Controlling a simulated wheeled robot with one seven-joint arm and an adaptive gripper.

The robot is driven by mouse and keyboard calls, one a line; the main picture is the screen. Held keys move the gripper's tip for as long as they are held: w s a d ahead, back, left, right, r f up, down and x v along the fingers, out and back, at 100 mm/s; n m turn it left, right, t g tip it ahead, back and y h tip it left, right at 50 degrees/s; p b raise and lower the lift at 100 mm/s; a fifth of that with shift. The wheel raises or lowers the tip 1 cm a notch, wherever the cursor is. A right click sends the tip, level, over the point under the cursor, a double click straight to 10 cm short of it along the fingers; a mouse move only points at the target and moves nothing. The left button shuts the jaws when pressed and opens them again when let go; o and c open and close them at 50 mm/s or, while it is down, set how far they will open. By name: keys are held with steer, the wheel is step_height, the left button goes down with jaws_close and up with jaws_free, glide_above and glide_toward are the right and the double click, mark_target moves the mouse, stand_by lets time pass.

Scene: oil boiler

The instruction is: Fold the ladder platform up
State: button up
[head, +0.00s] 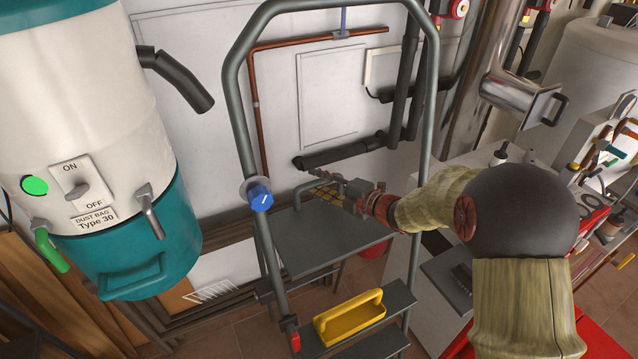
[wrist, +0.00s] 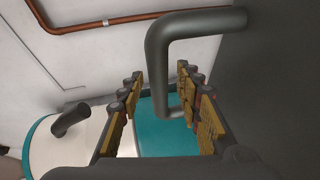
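The grey ladder (head: 236,100) stands in the middle of the head view. Its dark flat platform (head: 335,240) is lowered and lies about level between the side rails; a dark surface at the right of the wrist view (wrist: 275,80) appears to be this platform. A bent grey tube handle (head: 297,197) rises at the platform's back left. My gripper (head: 322,185) is just above the platform at this handle. In the wrist view the handle (wrist: 160,50) passes between the two parted fingers, with gaps showing. Whether either finger touches it is unclear.
A yellow tray (head: 349,318) sits on the step below the platform. A blue knob (head: 260,197) is on the left rail. A teal and white dust collector (head: 105,130) stands left. Pipes (head: 340,152) run along the wall behind. Boiler equipment crowds the right.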

steer(key=shift+c, duration=0.2)
jaws_close()
stand_by(0.3)
stand_by(0.4)
